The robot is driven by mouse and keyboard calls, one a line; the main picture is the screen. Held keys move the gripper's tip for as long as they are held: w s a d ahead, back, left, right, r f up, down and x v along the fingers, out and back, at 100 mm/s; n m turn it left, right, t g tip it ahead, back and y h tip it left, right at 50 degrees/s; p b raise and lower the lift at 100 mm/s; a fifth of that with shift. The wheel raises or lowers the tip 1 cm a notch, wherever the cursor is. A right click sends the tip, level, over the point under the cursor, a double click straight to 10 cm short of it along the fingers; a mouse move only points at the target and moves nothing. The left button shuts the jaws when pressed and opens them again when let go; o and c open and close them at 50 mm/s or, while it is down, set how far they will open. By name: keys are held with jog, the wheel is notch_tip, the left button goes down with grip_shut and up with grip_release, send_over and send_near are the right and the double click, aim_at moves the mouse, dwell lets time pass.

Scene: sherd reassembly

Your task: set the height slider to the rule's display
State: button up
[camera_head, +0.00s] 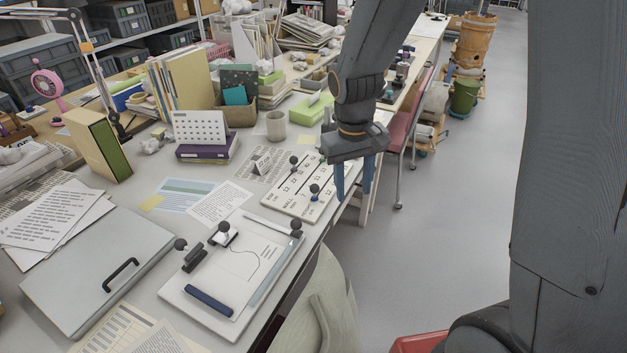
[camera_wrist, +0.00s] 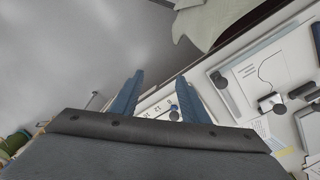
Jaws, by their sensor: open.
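A white slider board (camera_head: 299,203) with printed numbers and dark ball knobs lies near the table's right edge in the head view. One knob (camera_head: 314,189) stands on its near row, and another knob (camera_head: 294,160) stands at its far side. My gripper (camera_head: 353,192) is open and empty, pointing down at the board's right end by the table edge. In the wrist view my gripper (camera_wrist: 156,88) shows the board (camera_wrist: 160,107) partly hidden between its blue fingers.
A white drawing board (camera_head: 237,268) with knobs and a dark blue bar lies nearer on the table. A grey lidded case (camera_head: 95,262) with a black handle is to its left. A mug (camera_head: 276,125) and a calendar (camera_head: 200,128) stand farther back.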

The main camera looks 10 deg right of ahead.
aim_at(314, 186)
jog(key=w+a+f+n+h+p, duration=0.1)
jog(key=w+a+f+n+p, duration=0.25)
jog(key=w+a, duration=0.7)
jog(key=shift+m+t, duration=0.3)
jog(key=shift+m, duration=0.15)
jog(key=shift+w+d+f+p, duration=0.3)
jog(key=shift+d+f+p, duration=0.25)
jog(key=shift+f, duration=0.75)
jog(key=shift+w+d+f+p, duration=0.3)
jog(key=shift+d+f+p, duration=0.2)
jog(key=shift+f, duration=0.85)
jog(key=shift+w+d+f+p, duration=0.3)
jog(key=shift+d+f+p, duration=0.2)
jog(key=shift+f, duration=0.8)
jog(key=shift+c, duration=0.3)
